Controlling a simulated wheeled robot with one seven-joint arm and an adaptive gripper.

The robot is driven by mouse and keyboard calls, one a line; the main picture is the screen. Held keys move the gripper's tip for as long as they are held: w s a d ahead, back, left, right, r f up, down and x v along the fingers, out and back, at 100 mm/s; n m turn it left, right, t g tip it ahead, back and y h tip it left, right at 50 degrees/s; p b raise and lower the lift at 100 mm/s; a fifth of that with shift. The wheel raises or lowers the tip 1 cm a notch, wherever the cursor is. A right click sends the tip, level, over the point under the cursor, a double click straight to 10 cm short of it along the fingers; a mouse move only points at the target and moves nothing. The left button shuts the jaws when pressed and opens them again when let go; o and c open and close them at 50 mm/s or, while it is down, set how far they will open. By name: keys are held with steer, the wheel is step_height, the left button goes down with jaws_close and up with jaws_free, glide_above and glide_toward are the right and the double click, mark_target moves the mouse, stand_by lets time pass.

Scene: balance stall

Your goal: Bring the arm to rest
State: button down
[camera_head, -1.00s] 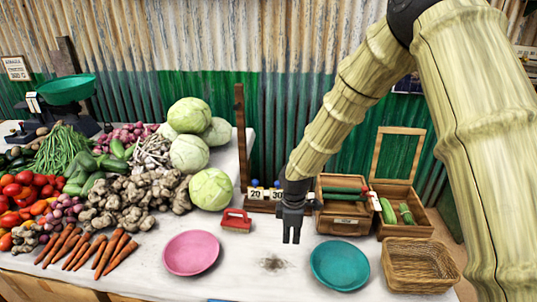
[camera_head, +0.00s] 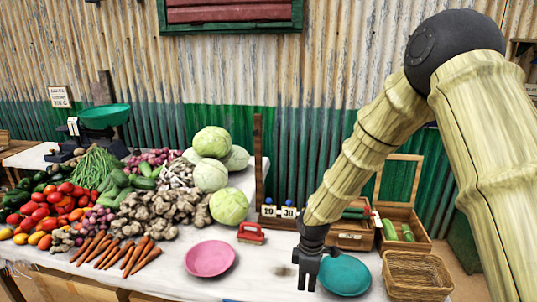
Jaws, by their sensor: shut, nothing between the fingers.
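My arm comes down from the upper right of the head view, with a black joint at the top and pale bamboo-like links. My gripper (camera_head: 306,284) is black, points down, and is shut and empty.
A red brush (camera_head: 251,233) lies behind the pink plate. A wicker basket (camera_head: 417,276) and open wooden boxes (camera_head: 404,222) stand at the right. Cabbages (camera_head: 229,207), carrots (camera_head: 122,254) and other vegetables fill the left. A green scale (camera_head: 104,116) stands far left.

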steer(key=s+d+f+m+y, duration=0.2)
steer(key=s+f+m, duration=0.5)
steer(key=s+f, duration=1)
steer(key=s+d+f+m, duration=0.2)
steer(key=s+d+m, duration=0.1)
steer(key=s, duration=0.3)
steer(key=s+d+f+m+h, duration=0.1)
steer(key=s+d+f+m, duration=0.2)
steer(key=s, duration=0.4)
steer(key=s+d+f+m+h, duration=0.1)
steer(key=s+d+f+m, duration=0.1)
steer(key=s, duration=0.5)
steer(key=shift+s+d+f+m, duration=0.15)
steer(key=shift+d+f+m, duration=0.1)
steer(key=shift+d+m, duration=0.5)
